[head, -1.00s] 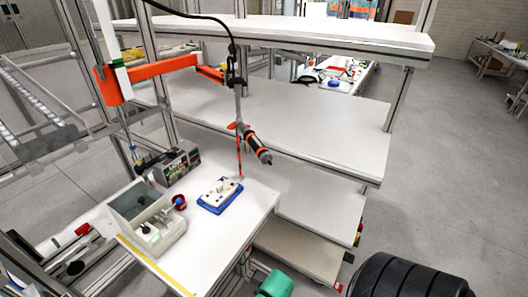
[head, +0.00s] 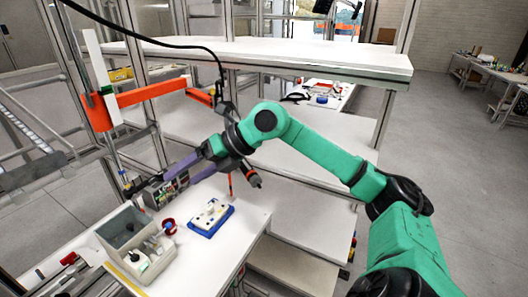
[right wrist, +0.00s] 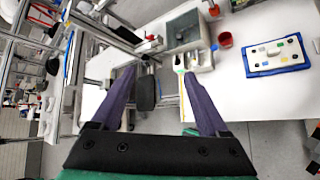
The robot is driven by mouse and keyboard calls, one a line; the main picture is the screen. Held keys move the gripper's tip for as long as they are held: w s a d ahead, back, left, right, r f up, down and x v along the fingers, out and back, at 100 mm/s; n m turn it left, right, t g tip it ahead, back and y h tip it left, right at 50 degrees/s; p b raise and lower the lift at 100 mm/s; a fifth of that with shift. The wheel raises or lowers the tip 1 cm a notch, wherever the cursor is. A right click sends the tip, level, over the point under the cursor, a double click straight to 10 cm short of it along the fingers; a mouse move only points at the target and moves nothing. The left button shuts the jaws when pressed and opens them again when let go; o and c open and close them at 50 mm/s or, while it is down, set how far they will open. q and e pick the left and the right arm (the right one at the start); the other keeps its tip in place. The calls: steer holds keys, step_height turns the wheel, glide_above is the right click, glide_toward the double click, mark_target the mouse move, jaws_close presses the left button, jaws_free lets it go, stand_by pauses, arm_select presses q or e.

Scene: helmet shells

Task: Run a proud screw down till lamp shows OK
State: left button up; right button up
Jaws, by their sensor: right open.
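A power screwdriver (head: 252,178) with orange bands hangs from an orange bracket arm (head: 150,93), partly behind my right arm. A white plate with small coloured parts (head: 211,214) lies in a blue tray (head: 226,222) on the white bench; the blue tray (right wrist: 281,69) also shows at the right in the right wrist view. Screw heights are too small to tell. A dark controller box (head: 153,195) is partly hidden by my right gripper (head: 178,179), and its lamp is unreadable. That gripper is open and empty, its two purple fingers (right wrist: 158,76) spread apart. My left gripper is not in view.
A grey divided bin (head: 125,232) stands on the bench left of the tray, with a red cup (head: 169,226) between them. White shelves (head: 290,60) rise behind. A black cable (head: 150,40) runs above.

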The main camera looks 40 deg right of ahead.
steer(key=s+d+m+g+h, duration=0.15)
steer(key=d+h, duration=0.25)
steer(key=d, duration=0.5)
steer(key=m+g+h, duration=0.1)
steer(key=h, duration=0.3)
glide_toward(254, 173)
steer(key=x, duration=0.7)
steer(key=shift+f+b, duration=0.1)
steer(key=shift+b, duration=0.2)
steer(key=p+x, duration=0.1)
steer(key=x, duration=0.5)
steer(key=shift+w+f+p, duration=0.1)
steer(key=shift+f+p, duration=0.2)
steer(key=shift+f, duration=0.1)
steer(key=shift+w+f, duration=0.2)
steer(key=shift+f, duration=0.3)
jaws_close()
